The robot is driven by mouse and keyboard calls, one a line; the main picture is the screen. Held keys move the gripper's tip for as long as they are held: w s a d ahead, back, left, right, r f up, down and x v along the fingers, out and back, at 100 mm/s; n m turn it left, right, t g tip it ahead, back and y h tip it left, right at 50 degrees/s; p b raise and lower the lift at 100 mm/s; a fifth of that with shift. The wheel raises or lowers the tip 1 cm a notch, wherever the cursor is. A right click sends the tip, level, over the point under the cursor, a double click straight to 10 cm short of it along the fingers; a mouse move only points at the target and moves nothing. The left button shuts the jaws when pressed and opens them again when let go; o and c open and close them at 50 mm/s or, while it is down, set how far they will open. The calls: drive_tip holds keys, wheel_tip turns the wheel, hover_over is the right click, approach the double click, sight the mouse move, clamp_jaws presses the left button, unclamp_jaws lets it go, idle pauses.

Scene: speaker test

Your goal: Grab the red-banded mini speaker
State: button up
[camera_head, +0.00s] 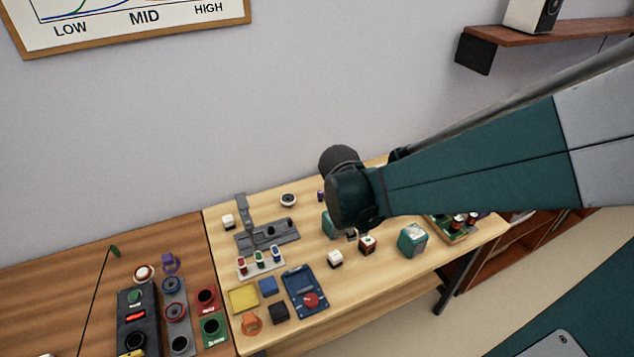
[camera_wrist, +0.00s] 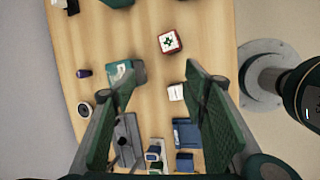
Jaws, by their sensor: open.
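The red-banded mini speaker (camera_head: 367,244) is a small cube on the pale wooden table, with a red band and white top. In the wrist view the speaker (camera_wrist: 170,42) lies beyond my fingertips, roughly between their lines, and shows a dark green mark on its white top. My gripper (camera_wrist: 165,74) is open and empty, with its two green fingers spread apart above the table. In the head view my arm's end hides most of the gripper. A white cube (camera_head: 335,259) sits left of the speaker; it also shows between the fingers in the wrist view (camera_wrist: 176,92).
A teal box (camera_head: 413,240) stands right of the speaker. Another teal box (camera_wrist: 121,72) is partly covered by the left finger. A grey stand (camera_head: 268,234), a blue device (camera_head: 305,288) and several small blocks occupy the table's left part. Bare wood surrounds the speaker.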

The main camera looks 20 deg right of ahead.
sight(367, 240)
drive_tip(key=d+f+n+g+h+b, duration=0.1)
drive_tip(key=d+f+n, duration=0.3)
drive_tip(key=f, duration=0.3)
drive_tip(key=shift+w+d+g, duration=0.2)
drive_tip(key=shift+d+g, duration=0.1)
drive_tip(key=shift+d, duration=0.1)
drive_tip(key=shift+f, duration=0.15)
drive_tip(key=shift+b+x, duration=0.45)
drive_tip(key=shift+x, duration=0.8)
drive_tip(key=shift+b+x, duration=0.9)
drive_tip(key=shift+x, duration=1.7)
drive_tip(key=shift+s+a, duration=0.1)
drive_tip(key=shift+s, duration=0.05)
drive_tip(key=c, duration=1)
